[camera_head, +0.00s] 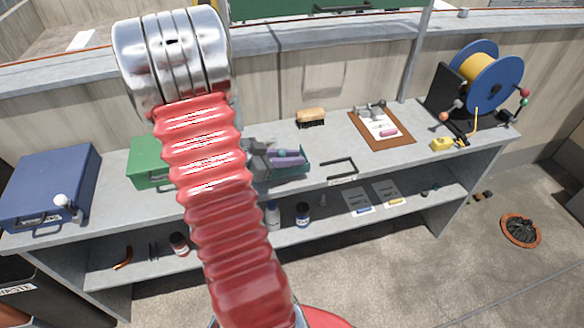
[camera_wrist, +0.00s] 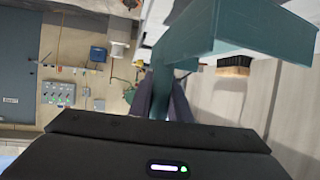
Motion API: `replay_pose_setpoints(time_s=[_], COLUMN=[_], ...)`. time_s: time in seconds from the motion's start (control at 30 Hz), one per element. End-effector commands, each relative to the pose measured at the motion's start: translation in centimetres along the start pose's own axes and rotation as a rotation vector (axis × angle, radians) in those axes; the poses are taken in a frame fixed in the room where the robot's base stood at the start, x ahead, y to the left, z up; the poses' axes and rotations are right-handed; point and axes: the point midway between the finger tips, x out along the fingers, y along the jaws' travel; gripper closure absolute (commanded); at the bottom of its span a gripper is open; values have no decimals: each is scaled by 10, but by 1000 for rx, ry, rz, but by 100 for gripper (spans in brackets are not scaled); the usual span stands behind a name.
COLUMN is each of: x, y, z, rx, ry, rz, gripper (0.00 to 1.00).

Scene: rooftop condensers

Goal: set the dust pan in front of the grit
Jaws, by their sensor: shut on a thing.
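My gripper (camera_wrist: 166,92) is shut on the teal dust pan (camera_wrist: 235,35), whose handle runs between the two dark fingers in the wrist view. In the head view the dust pan (camera_head: 296,170) shows just right of my red arm, over the bench top. A purple piece shows against it there; I cannot tell whether it is a finger or a separate thing. Whether the pan touches the bench is unclear. I cannot make out the grit for certain in either view; part of the bench is hidden behind my arm.
A wooden brush (camera_head: 311,117) lies at the bench's back; it also shows in the wrist view (camera_wrist: 234,65). A blue case (camera_head: 48,185) and green box (camera_head: 148,162) are left. Bottles stand on the lower shelf (camera_head: 330,225).

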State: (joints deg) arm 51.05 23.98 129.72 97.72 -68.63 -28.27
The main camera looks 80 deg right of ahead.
Motion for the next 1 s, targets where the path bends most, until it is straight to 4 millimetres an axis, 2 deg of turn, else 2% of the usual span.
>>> replay_pose_setpoints(time_s=[0.37, 0.8, 0.83, 1.0], x=[15, 17, 17, 17], y=[1, 1, 1, 1], z=[34, 38, 38, 38], rx=[-2, -1, -1, 0], ry=[-1, 0, 0, 0], rz=[2, 2, 2, 2], gripper=[100, 100, 83, 71])
